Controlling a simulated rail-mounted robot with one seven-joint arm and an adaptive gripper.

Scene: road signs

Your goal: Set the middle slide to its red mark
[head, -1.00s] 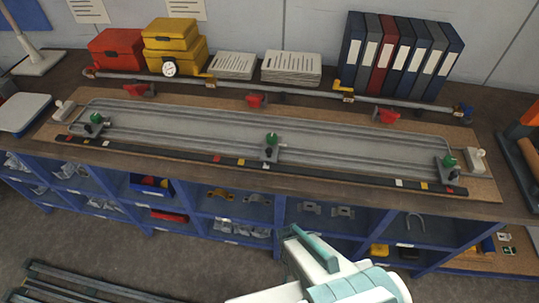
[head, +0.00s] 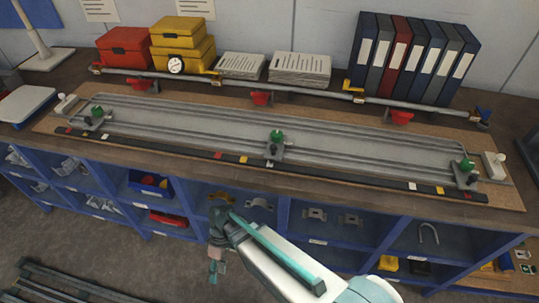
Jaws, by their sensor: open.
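The middle slide (head: 273,150) is a grey block with a green knob (head: 277,136) and a small dark part. It sits across the rails near the middle of the long grey fixture. A red mark (head: 217,155) lies on the dark strip in front, left of the slide, with a yellow mark (head: 243,159) between them. The slide stands right of both marks. My gripper (head: 213,280) is open and small in the head view. It hangs in front of the bench, below and left of the slide, well apart from it.
A left slide (head: 94,120) and a right slide (head: 465,172) sit near the rail ends. A grey pipe with red clamps (head: 261,98) runs behind the fixture. Blue shelving (head: 380,213) fills the bench front. Boxes (head: 177,48), papers and binders stand at the back.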

